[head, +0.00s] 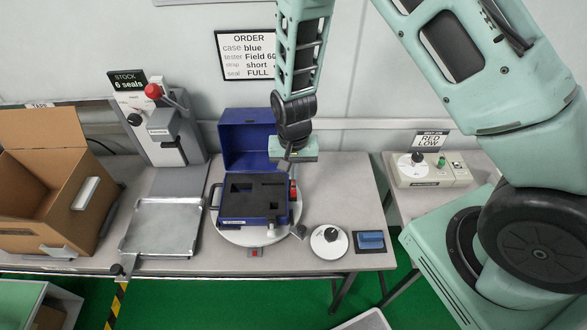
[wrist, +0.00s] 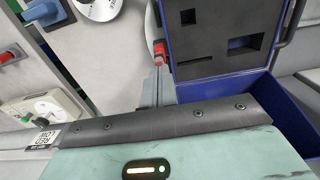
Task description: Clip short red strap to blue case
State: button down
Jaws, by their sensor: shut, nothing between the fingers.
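The blue case (head: 240,222) stands open on a round white turntable (head: 230,238), its lid (head: 247,135) raised at the back. Its black foam insert has several cutouts, empty as far as I can see. A small red piece (head: 293,190), probably the short red strap, is at the case's right side; it also shows in the wrist view (wrist: 159,52). I cannot tell whether it is clipped on. My gripper (wrist: 164,80) is shut and empty, its fingertips close to the red piece. In the head view my gripper (head: 291,168) is above the case's right rear corner.
A press with a red knob (head: 153,91) stands behind a metal tray (head: 162,226). A cardboard box (head: 40,190) is at left. A white round dial (head: 329,241) and a blue block on a dark pad (head: 370,241) lie right of the turntable. A tester (head: 432,170) sits on the right table.

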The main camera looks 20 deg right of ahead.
jog(key=shift+f, duration=0.25)
dwell(1.2)
notch_tip(320, 180, up, 4)
jog(key=p, duration=0.2)
jog(key=shift+f+p, duration=0.15)
jog(key=shift+p, duration=0.25)
notch_tip(320, 180, up, 17)
jog(key=b, duration=0.3)
jog(key=s+a+n+b, duration=0.2)
jog(key=s+n, duration=0.4)
jog(key=s, duration=0.5)
jog(key=s+a+n+b, duration=0.2)
jog(key=s+a+n, duration=0.2)
jog(key=s, duration=0.7)
jog(key=shift+a+r+n+y, duration=0.15)
jog(key=shift+r+n+y, duration=0.15)
jog(key=shift+n, duration=0.9)
